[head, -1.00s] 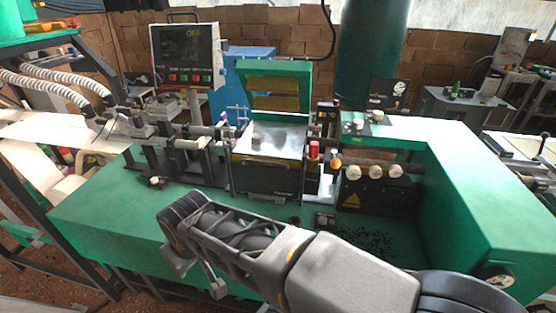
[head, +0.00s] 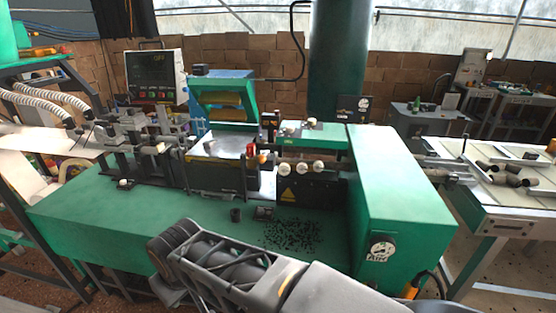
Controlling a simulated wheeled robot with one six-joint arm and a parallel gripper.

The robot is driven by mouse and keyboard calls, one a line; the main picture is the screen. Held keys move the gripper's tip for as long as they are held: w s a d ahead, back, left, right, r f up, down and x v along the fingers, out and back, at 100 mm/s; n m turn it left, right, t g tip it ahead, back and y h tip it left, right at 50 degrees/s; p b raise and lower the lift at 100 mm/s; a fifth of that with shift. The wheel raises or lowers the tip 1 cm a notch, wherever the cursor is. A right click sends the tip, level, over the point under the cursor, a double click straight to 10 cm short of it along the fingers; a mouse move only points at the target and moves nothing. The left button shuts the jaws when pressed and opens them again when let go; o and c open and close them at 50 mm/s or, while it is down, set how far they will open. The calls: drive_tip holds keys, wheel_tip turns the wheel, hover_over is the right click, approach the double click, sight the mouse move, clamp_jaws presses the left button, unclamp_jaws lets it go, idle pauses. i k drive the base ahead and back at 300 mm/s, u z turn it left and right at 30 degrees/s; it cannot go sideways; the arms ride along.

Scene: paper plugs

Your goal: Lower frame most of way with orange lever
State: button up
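The green frame (head: 222,98) with its gold-brown inner panel stands tilted up and open above the machine's metal work plate (head: 220,148). A red cylinder (head: 251,150) stands at the plate's right edge. A small orange knob (head: 262,158), which looks like the orange lever's end, is just right of it; the lever's shaft is hard to make out. My arm reaches in from the bottom right, low in front of the green bench and well apart from the frame and lever. My gripper's fingers do not show.
The green bench top (head: 90,210) is mostly clear at the left. Dark bits (head: 292,235) lie scattered at its front right. A tall green housing (head: 400,200) bounds the right side. A control screen (head: 155,75) stands behind at the left. White knobs (head: 300,168) line the machine's front.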

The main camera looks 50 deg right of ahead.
sight(262, 158)
drive_tip(key=u, duration=1.05)
drive_tip(key=i, duration=0.85)
drive_tip(key=z, duration=3.6)
drive_tip(key=i, duration=0.6)
drive_tip(key=u, duration=0.1)
